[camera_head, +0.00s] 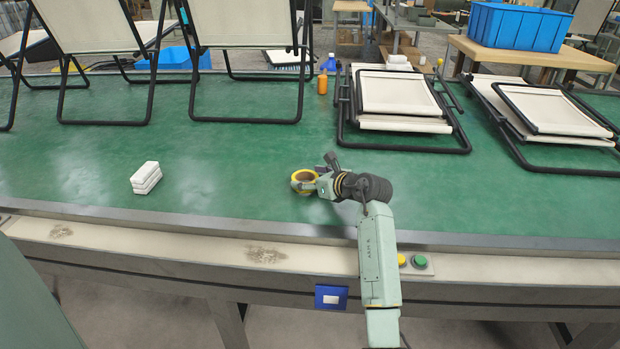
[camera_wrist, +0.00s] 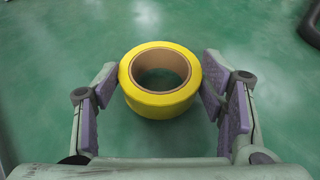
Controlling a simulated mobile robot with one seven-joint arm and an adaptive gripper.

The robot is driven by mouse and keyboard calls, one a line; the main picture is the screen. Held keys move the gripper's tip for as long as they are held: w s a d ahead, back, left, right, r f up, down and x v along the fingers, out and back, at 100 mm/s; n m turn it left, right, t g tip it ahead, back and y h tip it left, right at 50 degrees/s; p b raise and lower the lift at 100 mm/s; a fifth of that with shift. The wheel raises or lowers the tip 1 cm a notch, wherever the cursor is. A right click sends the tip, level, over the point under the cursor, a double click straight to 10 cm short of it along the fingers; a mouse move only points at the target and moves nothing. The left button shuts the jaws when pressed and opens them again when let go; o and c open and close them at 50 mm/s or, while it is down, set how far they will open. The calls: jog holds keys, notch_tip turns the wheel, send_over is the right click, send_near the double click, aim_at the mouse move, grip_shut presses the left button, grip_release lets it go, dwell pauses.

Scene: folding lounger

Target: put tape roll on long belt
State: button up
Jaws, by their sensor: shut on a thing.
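The yellow tape roll (camera_head: 303,181) is at my gripper, over the near part of the long green belt (camera_head: 235,160). In the wrist view the tape roll (camera_wrist: 160,105) lies flat side up, its brown core showing, between the two purple-padded fingers. My gripper (camera_head: 314,181) is shut on the roll's outer sides; it also shows in the wrist view (camera_wrist: 160,88). I cannot tell whether the roll touches the belt (camera_wrist: 50,60) or is held slightly above it.
A white box stack (camera_head: 146,178) stands on the belt to the left. Folded loungers (camera_head: 400,95) lie at the right, and upright ones (camera_head: 240,25) stand at the back left. An orange bottle (camera_head: 322,83) stands behind. The belt between box and gripper is clear.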

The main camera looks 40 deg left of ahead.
jog(key=shift+f, duration=0.3)
jog(key=shift+f, duration=0.15)
jog(key=o, duration=1.1)
jog(key=shift+o, duration=0.2)
